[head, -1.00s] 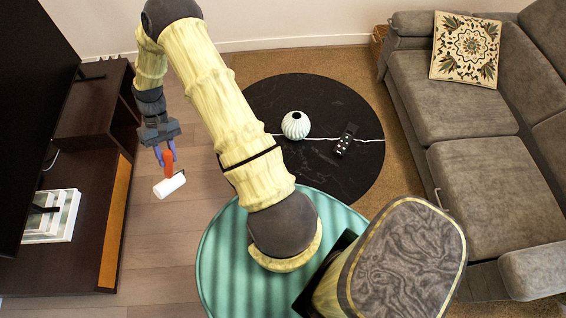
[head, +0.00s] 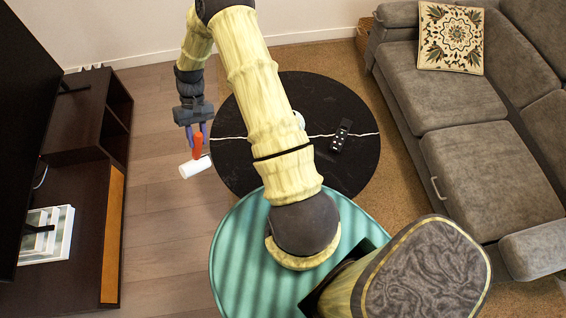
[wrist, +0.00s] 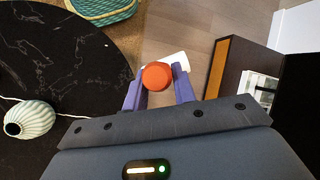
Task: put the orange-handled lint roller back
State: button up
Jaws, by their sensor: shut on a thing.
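The lint roller has an orange handle (head: 197,143) and a white roll (head: 195,167). My gripper (head: 197,131) is shut on the orange handle, with the white roll hanging below it, tilted. It is held above the wooden floor, between the dark TV cabinet and the round black table. In the wrist view, the round orange handle end (wrist: 156,76) sits between my two purple fingers (wrist: 158,92), and part of the white roll (wrist: 176,61) shows behind it.
The round black table (head: 240,165) bears a black remote (head: 341,135) and a pale ribbed vase (wrist: 30,119), mostly hidden by my arm in the head view. The dark TV cabinet (head: 60,220) with white books (head: 52,236) stands left. A grey sofa (head: 465,110) is right.

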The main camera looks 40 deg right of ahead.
jog(key=shift+d+f+m+b, duration=0.25)
jog(key=shift+m+b, duration=0.05)
jog(key=shift+b, duration=0.05)
jog(key=s+d+f+m+t+b, duration=0.2)
jog(key=d+m+b, duration=0.3)
jog(key=d+m, duration=0.3)
jog(key=s+d+f+m+t+b, duration=0.3)
jog(key=d+f+m+b, duration=0.2)
jog(key=d+m, duration=0.3)
jog(key=s+d+f+m+t+b, duration=0.3)
jog(key=d+f+m+b, duration=0.1)
jog(key=d+m, duration=0.4)
jog(key=shift+s+d+m+b, duration=0.15)
jog(key=shift+d+m+b, duration=0.25)
jog(key=shift+d, duration=0.7)
notch_tip(320, 180, down, 6)
jog(key=b, duration=0.1)
jog(key=shift+f, duration=0.25)
